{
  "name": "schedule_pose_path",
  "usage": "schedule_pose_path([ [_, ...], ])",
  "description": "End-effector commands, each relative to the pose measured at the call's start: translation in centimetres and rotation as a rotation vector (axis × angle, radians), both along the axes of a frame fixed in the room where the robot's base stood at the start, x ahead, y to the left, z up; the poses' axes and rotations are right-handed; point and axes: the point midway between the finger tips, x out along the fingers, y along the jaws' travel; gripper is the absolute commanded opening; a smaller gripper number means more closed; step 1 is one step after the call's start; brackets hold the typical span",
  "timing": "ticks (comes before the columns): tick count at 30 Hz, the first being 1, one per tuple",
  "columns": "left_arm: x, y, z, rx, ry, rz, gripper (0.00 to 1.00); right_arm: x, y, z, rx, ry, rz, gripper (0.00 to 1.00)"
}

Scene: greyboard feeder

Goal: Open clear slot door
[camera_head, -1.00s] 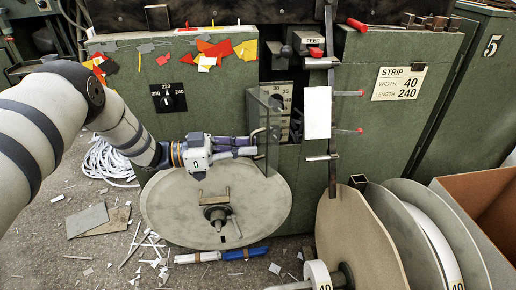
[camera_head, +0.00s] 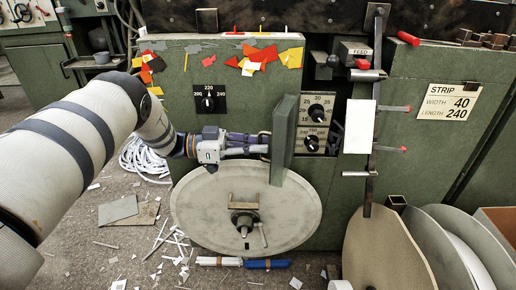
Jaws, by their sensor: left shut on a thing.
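The clear slot door (camera_head: 284,135) stands swung out from the green cabinet front, seen nearly edge-on as a narrow grey-green panel. Its hinge line is hard to make out. Behind it to the right, the recess shows a plate with two dials (camera_head: 313,126). My left gripper (camera_head: 262,146) comes in from the left and is shut on the door's handle, at the panel's left side. The fingertips and most of the handle are small and partly hidden against the door. My right gripper is not in view.
A large round disc (camera_head: 246,222) with a hub sits just below my left gripper. A vertical metal bar with a white card (camera_head: 359,126) stands right of the dials. Big reels (camera_head: 385,250) fill the lower right. Scraps and white strips lie on the floor at left.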

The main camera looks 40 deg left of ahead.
Motion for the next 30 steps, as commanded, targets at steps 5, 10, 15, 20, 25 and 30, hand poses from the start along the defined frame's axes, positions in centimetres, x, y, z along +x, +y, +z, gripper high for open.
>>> schedule_pose_path([
  [5, 0.7, -0.1, 0.6, -0.003, -0.017, 0.007, 0.00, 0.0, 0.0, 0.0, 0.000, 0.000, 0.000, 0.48],
  [10, 0.7, -0.2, 0.6, -0.003, -0.018, 0.007, 0.00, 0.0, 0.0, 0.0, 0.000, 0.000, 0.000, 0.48],
  [15, 0.7, -0.1, 0.6, -0.003, -0.018, 0.007, 0.23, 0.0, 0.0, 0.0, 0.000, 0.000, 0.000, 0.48],
  [20, 0.5, -0.1, 0.4, -0.004, -0.012, 0.006, 0.28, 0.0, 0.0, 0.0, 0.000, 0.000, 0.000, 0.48],
  [25, 0.3, 0.1, 0.3, -0.003, -0.008, 0.006, 0.28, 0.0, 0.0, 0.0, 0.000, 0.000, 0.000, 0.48],
  [30, -1.6, 2.9, 0.2, -0.002, -0.008, 0.008, 0.28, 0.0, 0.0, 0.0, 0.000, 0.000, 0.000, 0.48],
])
